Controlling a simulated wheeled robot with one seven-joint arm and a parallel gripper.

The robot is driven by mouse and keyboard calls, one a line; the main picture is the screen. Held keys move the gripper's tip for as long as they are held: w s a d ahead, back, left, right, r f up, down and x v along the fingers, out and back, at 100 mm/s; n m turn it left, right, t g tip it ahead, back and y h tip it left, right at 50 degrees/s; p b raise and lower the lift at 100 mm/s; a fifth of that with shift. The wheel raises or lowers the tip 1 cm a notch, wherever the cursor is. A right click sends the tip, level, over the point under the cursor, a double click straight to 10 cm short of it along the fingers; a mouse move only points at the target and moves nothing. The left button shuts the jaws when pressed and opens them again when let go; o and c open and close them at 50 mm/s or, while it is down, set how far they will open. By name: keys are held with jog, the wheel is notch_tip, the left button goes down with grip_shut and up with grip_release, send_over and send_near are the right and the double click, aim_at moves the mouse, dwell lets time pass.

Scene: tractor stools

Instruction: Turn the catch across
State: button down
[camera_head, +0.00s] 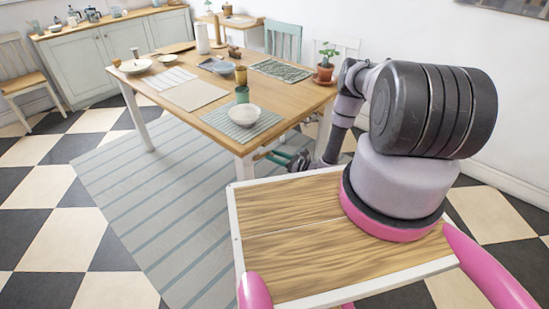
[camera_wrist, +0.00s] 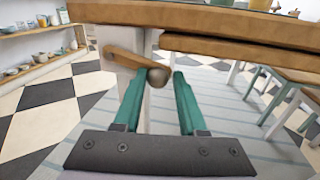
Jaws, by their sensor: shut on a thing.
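The catch (camera_wrist: 128,61) is a wooden bar with a round dark knob (camera_wrist: 157,77) at its right end. In the wrist view it slants down to the right beneath the table edge, in front of a pale table leg. My gripper (camera_wrist: 158,76) has its two green fingers on either side of the knob end and is shut on the catch. The exact contact is hard to make out. In the head view my gripper is low beside the near table corner, mostly hidden, and the catch cannot be seen.
The wooden table (camera_head: 300,95) bears bowls, mats and cups, with a potted plant (camera_head: 325,62) at its right edge. A second wooden edge (camera_wrist: 235,48) runs under the tabletop at right. Chairs (camera_wrist: 285,75) stand to the right. The striped rug (camera_head: 140,195) is clear.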

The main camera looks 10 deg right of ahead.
jog(key=n, duration=0.1)
jog(key=r, duration=0.1)
jog(key=n, duration=0.1)
jog(key=shift+s+a+r+n, duration=0.25)
jog(key=shift+s+r+n, duration=0.05)
jog(key=shift+s, duration=0.05)
jog(key=c, duration=0.6)
grip_release()
jog(key=shift+w, duration=0.1)
jog(key=shift+w+d+r, duration=0.1)
jog(key=shift+d, duration=0.05)
jog(key=v, duration=1)
jog(key=shift+s+d+r, duration=0.15)
jog(key=shift+s+d, duration=0.1)
jog(key=shift+s, duration=0.1)
